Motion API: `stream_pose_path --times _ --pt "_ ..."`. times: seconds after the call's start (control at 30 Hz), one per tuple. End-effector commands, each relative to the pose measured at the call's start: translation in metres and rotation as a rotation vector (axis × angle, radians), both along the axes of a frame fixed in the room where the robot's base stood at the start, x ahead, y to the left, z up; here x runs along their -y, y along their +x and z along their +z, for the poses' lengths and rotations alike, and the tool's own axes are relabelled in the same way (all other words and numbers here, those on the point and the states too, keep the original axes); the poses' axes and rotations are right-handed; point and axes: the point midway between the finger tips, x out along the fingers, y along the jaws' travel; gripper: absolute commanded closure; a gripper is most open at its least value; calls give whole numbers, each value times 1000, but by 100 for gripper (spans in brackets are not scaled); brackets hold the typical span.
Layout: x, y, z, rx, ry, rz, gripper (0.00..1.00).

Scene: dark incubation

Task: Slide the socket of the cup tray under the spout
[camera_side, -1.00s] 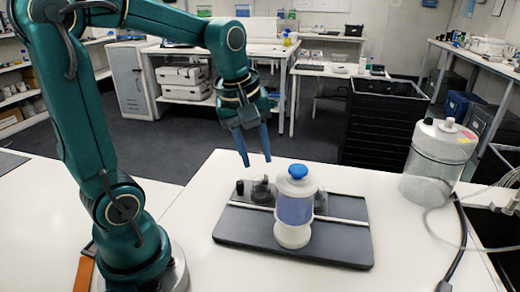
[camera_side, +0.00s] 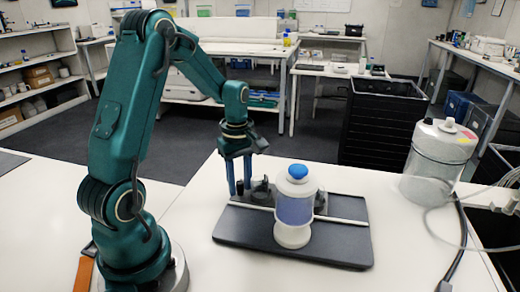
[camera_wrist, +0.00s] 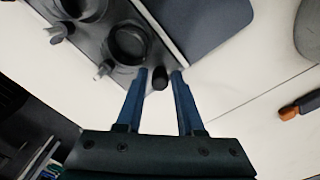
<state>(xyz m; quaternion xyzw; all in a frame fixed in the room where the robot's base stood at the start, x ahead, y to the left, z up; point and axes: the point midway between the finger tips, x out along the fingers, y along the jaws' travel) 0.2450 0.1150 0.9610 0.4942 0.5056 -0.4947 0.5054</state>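The cup tray (camera_wrist: 108,27) is dark grey with round ring sockets; one socket (camera_wrist: 130,42) shows near the fingers in the wrist view, another (camera_wrist: 85,8) at the top edge. In the side view the tray lies along the back of a dark base board (camera_side: 335,245), partly hidden behind a white and blue dispenser (camera_side: 295,210) with a blue cap. A black knob (camera_wrist: 160,78) stands at the tray's end. My gripper (camera_side: 239,190) points down there, open, with its blue fingers (camera_wrist: 161,72) on either side of the knob; contact cannot be told. The spout is not visible.
A pale rail (camera_side: 345,221) crosses the base board beside the tray. A clear jar (camera_side: 430,170) with tubing stands at the right of the white table. An orange-handled item (camera_wrist: 300,107) lies on the table. The table in front of the board is clear.

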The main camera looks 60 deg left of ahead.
Motion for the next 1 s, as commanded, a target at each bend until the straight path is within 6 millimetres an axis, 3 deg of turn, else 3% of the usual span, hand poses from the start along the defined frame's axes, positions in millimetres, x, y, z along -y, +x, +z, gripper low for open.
stream_pose_path --times 0.23,0.27,0.33,0.37,1.0 --pt "0 0 -1 1 1 -1 63" --pt "0 0 -1 1 1 -1 71" --pt "0 0 -1 1 1 -1 98" --pt "0 0 -1 1 1 -1 100" --pt "0 0 -1 1 0 -1 100"
